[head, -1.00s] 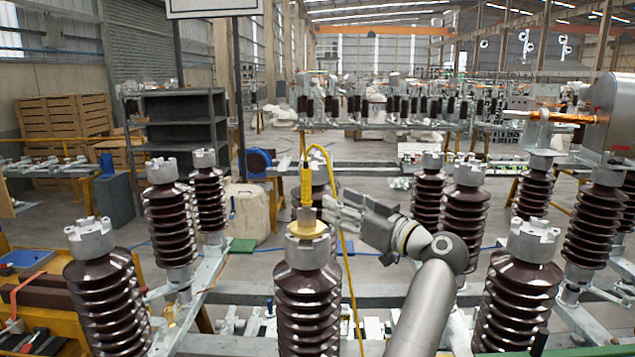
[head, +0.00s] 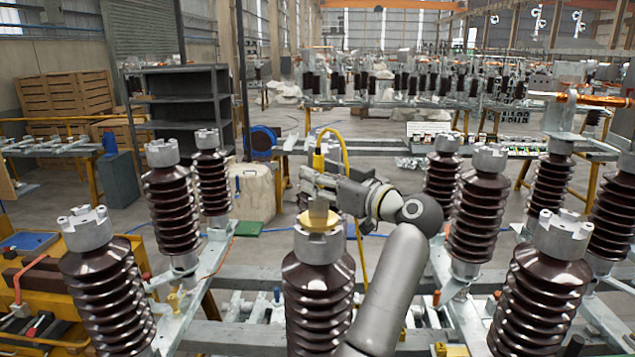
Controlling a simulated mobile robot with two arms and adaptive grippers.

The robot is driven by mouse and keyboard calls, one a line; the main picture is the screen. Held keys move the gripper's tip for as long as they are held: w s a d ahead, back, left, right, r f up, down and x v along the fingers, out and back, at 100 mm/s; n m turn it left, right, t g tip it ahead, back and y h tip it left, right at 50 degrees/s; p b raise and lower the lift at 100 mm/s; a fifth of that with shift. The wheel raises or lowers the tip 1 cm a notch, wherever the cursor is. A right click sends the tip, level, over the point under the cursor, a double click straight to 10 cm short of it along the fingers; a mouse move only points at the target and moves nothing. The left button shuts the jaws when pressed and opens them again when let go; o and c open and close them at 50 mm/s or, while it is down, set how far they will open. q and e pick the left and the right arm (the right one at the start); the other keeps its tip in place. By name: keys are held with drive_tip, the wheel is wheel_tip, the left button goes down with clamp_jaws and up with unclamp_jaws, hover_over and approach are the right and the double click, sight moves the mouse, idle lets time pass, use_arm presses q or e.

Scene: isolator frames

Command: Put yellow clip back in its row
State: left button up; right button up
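The likely yellow clip (head: 318,160) is an upright yellow body with a yellow cable looping from its top. It stands over the front middle insulator (head: 318,290), above a tan block (head: 318,210) on a yellowish disc (head: 320,224). My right gripper (head: 316,183) comes in from the right, its fingers across the middle of the yellow body and hiding part of it. I cannot tell whether the fingers are closed on it or only in front of it. My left gripper is not in view.
Brown ribbed insulators with grey caps stand left (head: 100,280) and right (head: 540,290) on metal frames. The yellow cable (head: 356,230) hangs behind my arm. A table with small coloured parts (head: 500,150) is behind at right. Grey shelves (head: 185,110) stand at back left.

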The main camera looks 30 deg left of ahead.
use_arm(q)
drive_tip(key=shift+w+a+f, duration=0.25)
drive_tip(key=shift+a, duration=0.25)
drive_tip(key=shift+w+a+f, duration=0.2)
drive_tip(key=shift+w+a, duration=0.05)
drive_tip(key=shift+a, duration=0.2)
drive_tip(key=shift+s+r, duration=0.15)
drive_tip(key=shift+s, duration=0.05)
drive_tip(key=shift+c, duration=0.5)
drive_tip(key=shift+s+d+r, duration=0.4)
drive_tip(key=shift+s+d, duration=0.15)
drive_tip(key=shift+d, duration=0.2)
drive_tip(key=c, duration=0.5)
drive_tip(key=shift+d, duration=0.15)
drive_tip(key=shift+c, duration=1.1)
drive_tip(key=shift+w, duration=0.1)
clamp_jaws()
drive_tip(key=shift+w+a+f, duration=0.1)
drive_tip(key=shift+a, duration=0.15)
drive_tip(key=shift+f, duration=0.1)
use_arm(e)
drive_tip(key=shift+a, duration=0.2)
